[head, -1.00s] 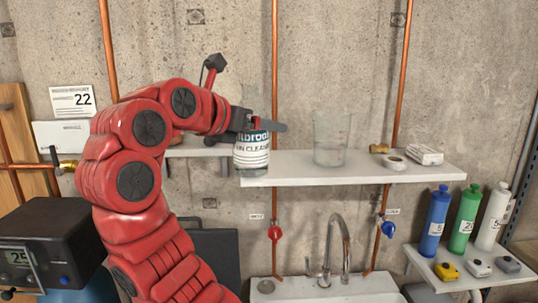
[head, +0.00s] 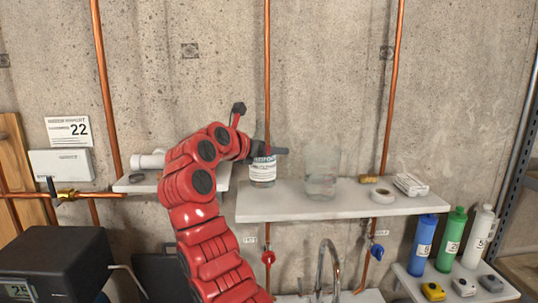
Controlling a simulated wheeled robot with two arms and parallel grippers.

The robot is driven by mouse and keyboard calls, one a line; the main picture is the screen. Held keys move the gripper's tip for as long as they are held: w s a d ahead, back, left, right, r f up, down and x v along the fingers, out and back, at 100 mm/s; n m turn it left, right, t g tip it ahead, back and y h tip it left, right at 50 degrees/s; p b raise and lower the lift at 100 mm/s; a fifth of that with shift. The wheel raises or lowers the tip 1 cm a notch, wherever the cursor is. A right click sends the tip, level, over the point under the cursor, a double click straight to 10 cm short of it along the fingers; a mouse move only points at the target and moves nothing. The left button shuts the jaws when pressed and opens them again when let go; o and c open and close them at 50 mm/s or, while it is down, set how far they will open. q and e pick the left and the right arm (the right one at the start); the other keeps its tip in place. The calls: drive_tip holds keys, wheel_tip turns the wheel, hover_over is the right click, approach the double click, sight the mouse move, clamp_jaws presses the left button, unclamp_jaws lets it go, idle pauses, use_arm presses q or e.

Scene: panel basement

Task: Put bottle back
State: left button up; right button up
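A bottle (head: 263,173) with a white label and dark lettering, cut off by the gripper, is upright at the back left of the white wall shelf (head: 400,208). Its base is at or just above the shelf top; I cannot tell whether it touches. My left gripper (head: 266,153), on the red arm, is around the bottle's top and appears shut on it. A dark finger reaches past the bottle to the right and hides its cap and neck. My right gripper is not in view.
A clear beaker (head: 322,175), a tape roll (head: 382,196), a brass fitting (head: 369,180) and a white packet (head: 410,185) share the shelf. Copper pipes (head: 389,100) run up the wall. A lower shelf at right holds blue (head: 423,245), green (head: 451,240) and white (head: 478,236) bottles.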

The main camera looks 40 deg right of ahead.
sight(269, 161)
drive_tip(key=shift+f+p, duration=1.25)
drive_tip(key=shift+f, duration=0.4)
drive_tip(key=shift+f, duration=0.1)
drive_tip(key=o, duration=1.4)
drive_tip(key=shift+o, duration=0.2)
